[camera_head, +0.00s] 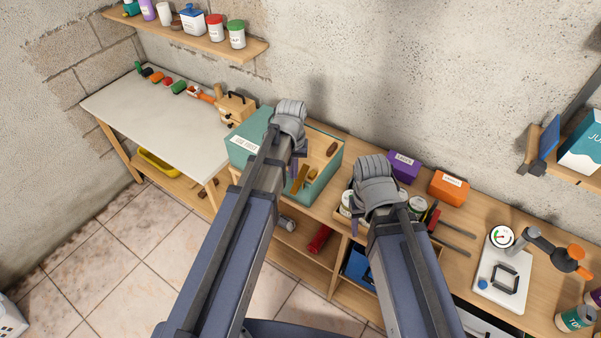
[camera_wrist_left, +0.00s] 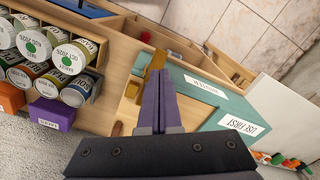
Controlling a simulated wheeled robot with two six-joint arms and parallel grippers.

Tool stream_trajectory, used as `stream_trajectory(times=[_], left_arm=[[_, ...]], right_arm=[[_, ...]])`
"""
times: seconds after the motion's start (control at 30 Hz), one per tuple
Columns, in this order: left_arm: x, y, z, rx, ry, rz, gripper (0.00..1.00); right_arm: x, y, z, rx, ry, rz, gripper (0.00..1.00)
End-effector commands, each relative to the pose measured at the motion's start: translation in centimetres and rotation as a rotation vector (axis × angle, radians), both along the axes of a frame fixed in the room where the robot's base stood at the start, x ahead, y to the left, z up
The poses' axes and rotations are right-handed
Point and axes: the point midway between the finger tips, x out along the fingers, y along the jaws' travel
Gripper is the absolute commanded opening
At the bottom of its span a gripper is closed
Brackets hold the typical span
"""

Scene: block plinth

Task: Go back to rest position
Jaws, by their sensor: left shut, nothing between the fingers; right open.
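My left gripper (camera_head: 299,165) is above the teal crate (camera_head: 325,187) in the head view, pointing down. In the left wrist view its two purple fingers (camera_wrist_left: 161,78) lie together, shut with nothing between them. They hang over the crate, which shows teal with white labels there (camera_wrist_left: 200,118). Wooden pieces (camera_head: 304,178) lie in the crate. My right gripper (camera_head: 352,198) is beside the wooden tray of cans to the right of the crate. It is open, but its own wrist and arm hide most of its fingers.
Several labelled cans (camera_wrist_left: 62,62) stand close by. A purple box (camera_head: 404,166) and an orange box (camera_head: 449,187) are behind them at the wall. A white board with a clamp arm (camera_head: 503,280) is at the right. The grey table (camera_head: 160,118) is mostly clear.

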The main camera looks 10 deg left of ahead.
Motion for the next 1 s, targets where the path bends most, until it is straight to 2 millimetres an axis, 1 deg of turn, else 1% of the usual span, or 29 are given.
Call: stream_trajectory(times=[0.03,0.2,0.47,0.57,0.67,0.7,0.8,0.9,1.0], left_arm=[[0.0,0.0,0.8,0.0,0.0,0.0,0.0],[0.0,0.0,1.8,0.0,0.0,0.0,0.0],[0.0,0.0,1.6,0.0,0.0,0.0,0.0],[-0.7,-0.6,0.8,0.004,0.003,-0.021,0.0],[-3.4,-3.1,-1.6,0.018,0.011,-0.107,0.0],[-4.8,-4.2,-2.7,0.028,0.015,-0.155,0.0],[-8.4,-6.9,-5.2,0.052,0.029,-0.28,0.0],[-11.4,-8.7,-7.0,0.074,0.04,-0.386,0.0],[-13.3,-9.8,-8.1,0.09,0.046,-0.461,0.0]], right_arm=[[0.0,0.0,0.8,0.0,0.0,-0.001,0.5],[0.0,0.0,1.8,0.001,0.0,-0.003,0.5],[0.0,0.0,1.6,0.001,0.0,-0.004,0.5],[0.0,0.0,0.9,0.001,0.0,-0.003,0.5],[0.0,0.0,-1.6,0.0,0.0,-0.002,0.5],[0.0,0.0,-2.7,0.0,0.0,0.0,0.5],[0.0,0.0,-5.3,-0.001,0.0,0.003,0.5],[0.0,0.0,-7.1,-0.001,0.0,0.005,0.5],[0.0,0.0,-8.2,-0.002,0.0,0.007,0.5]])
